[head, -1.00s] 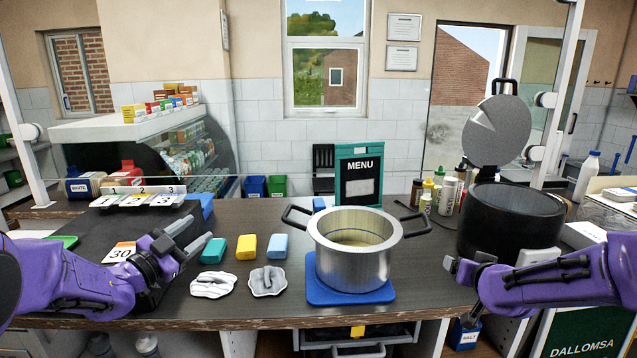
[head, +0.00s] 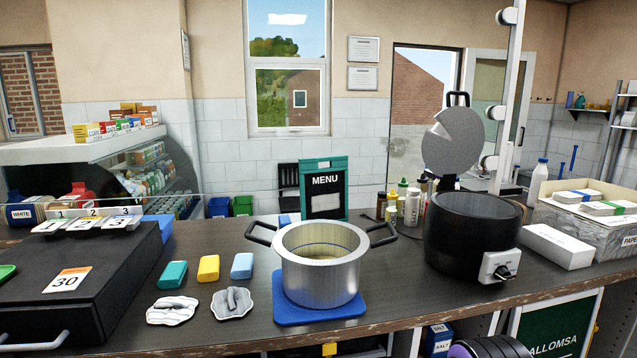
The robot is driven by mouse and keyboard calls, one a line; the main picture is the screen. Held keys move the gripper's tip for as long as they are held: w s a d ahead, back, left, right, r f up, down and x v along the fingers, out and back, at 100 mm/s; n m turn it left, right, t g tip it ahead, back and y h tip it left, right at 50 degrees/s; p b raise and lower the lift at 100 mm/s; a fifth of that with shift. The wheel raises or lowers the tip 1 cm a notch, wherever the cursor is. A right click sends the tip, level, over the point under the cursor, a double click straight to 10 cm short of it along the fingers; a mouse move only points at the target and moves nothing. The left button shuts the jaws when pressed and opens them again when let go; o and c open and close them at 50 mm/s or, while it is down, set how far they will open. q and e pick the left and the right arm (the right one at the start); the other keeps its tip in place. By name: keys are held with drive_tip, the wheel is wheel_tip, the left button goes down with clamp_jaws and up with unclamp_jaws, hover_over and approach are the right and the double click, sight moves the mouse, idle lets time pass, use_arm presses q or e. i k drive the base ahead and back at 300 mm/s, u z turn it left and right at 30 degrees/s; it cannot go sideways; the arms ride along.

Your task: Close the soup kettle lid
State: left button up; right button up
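The black soup kettle (head: 452,238) stands on the right part of the counter, with a grey control box and a dark knob on its front. Its round grey lid (head: 453,143) stands raised, upright above the kettle's back rim, with a notch at its upper left and a black handle at the top. The kettle's opening is uncovered; its inside is mostly hidden by the near wall. Neither of my grippers shows now. A purple part of my own arm (head: 487,347) shows at the bottom edge, below the counter front.
A steel pot (head: 320,277) sits on a blue mat left of the kettle. Bottles (head: 412,205) stand behind, between pot and kettle. A white box (head: 560,245) and a paper-filled crate lie to the right. A clear screen's post (head: 506,95) rises behind the kettle.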

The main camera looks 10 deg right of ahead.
sight(455, 142)
drive_tip(key=z, duration=0.5)
drive_tip(key=k, duration=0.6)
drive_tip(key=z, duration=1.3)
drive_tip(key=i, duration=1.6)
drive_tip(key=u, duration=0.7)
drive_tip(key=i, duration=0.75)
drive_tip(key=u, duration=0.7)
